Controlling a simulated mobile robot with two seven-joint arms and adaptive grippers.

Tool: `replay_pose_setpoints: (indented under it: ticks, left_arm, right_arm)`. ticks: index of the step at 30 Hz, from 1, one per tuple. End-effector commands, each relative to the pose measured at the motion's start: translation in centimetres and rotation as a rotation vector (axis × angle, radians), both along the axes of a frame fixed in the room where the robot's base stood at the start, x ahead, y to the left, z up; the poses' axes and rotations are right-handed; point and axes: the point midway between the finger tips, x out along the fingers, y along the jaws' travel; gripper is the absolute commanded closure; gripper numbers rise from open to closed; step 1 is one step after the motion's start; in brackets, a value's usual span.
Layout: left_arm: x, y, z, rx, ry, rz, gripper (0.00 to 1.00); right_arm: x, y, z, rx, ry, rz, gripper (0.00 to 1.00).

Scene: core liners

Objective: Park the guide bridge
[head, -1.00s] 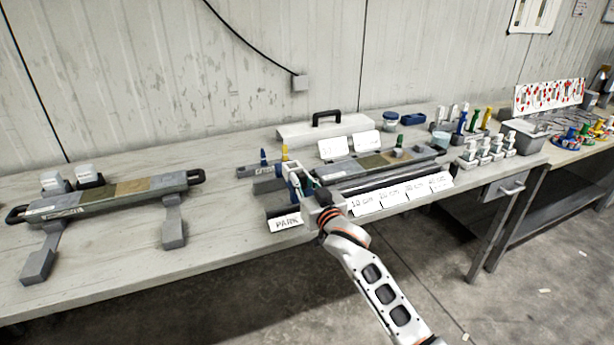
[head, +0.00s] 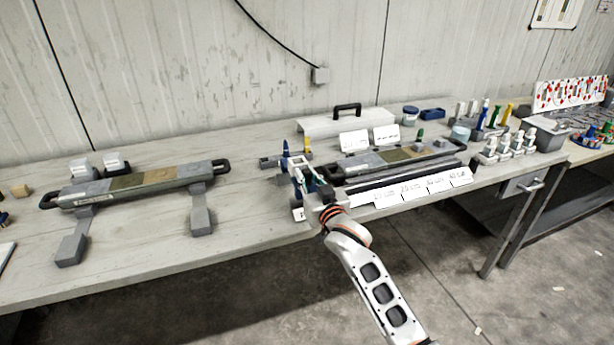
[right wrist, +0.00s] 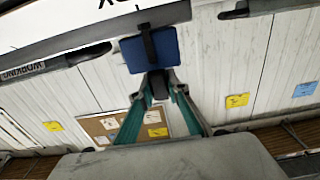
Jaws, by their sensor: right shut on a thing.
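My right gripper (head: 306,182) is shut at the left end of the black slotted rail on the bench. It is on a small piece with blue parts that I take to be the guide bridge (head: 297,172); the gripper hides most of it. In the right wrist view the teal-lined fingers (right wrist: 158,85) close on a dark stem below a blue block (right wrist: 150,49). The PARK label (head: 298,214) is mostly covered by the gripper. A core liner (head: 400,154) lies in the cradle right of the gripper. My left gripper is not in view.
Distance labels (head: 410,190) line the front bench edge. Behind stand a blue and a yellow post (head: 307,145) and a white cover with a black handle (head: 347,122). Another liner (head: 135,182) lies on stands at left. Bare bench lies between it and my gripper.

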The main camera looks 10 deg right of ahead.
Motion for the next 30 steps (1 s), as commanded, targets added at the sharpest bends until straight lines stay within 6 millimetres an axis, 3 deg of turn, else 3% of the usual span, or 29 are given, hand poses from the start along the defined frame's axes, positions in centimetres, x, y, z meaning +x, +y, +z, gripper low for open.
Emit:
replay_pose_setpoints:
  ticks: [1, 3, 17, 30]
  left_arm:
    - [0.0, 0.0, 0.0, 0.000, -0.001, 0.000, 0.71]
    - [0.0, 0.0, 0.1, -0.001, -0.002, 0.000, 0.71]
    - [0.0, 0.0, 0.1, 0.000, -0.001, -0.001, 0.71]
    - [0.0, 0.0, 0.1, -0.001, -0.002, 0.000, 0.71]
  right_arm:
    - [-0.2, 0.5, -0.3, 0.002, 0.005, 0.007, 0.82]
    - [-0.2, 0.5, -0.3, 0.002, 0.005, 0.007, 0.67]
    - [-0.8, 0.1, -0.1, 0.001, 0.001, 0.003, 0.67]
    - [-8.7, -1.4, -0.2, 0.003, 0.003, 0.005, 0.67]
